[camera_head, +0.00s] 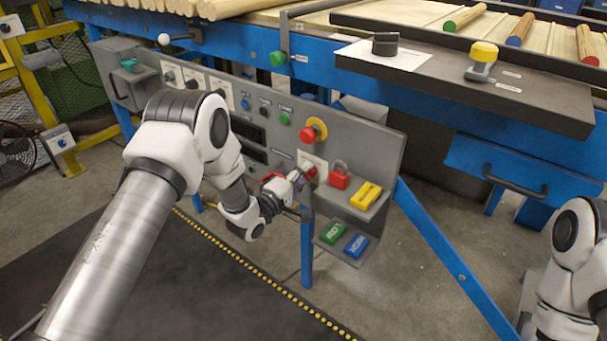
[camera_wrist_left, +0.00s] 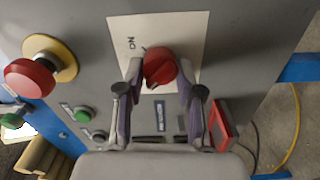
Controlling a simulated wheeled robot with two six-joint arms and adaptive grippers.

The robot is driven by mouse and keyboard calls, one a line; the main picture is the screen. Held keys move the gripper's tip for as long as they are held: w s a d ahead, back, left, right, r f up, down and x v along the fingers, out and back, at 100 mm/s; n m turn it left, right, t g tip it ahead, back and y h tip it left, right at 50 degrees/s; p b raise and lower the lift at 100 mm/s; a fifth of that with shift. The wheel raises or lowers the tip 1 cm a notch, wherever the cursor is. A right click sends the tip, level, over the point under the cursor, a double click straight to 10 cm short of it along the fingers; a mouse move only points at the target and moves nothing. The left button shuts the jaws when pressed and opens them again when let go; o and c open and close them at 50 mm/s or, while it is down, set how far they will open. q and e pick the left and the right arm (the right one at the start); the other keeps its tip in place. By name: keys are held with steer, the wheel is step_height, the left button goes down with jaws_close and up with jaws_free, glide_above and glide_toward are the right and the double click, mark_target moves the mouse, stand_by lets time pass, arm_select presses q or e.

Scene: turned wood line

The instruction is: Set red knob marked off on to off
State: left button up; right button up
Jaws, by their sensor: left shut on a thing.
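The red knob (camera_wrist_left: 160,66) sits on a white plate (camera_wrist_left: 186,28) on the grey control panel. The letters "ON" show upside down on the plate, left of the knob; I cannot make out an "OFF" mark. My left gripper (camera_wrist_left: 160,75) has one finger on each side of the knob and is shut on it. In the head view the knob (camera_head: 310,171) shows small and partly covered by my left gripper (camera_head: 301,180). A dark line shows on the knob, but its exact setting is unclear. My right gripper is out of view; only part of my right arm shows.
A red emergency button on a yellow ring (camera_head: 307,133) is just above the knob plate. A red padlock (camera_head: 339,181) and a yellow tag (camera_head: 366,195) lie on a ledge to the right. Green (camera_head: 333,232) and blue (camera_head: 355,246) tags lie below.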

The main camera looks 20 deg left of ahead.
arm_select(q)
steer(key=o, duration=1.1)
steer(key=shift+o, duration=0.2)
steer(key=v, duration=1.2)
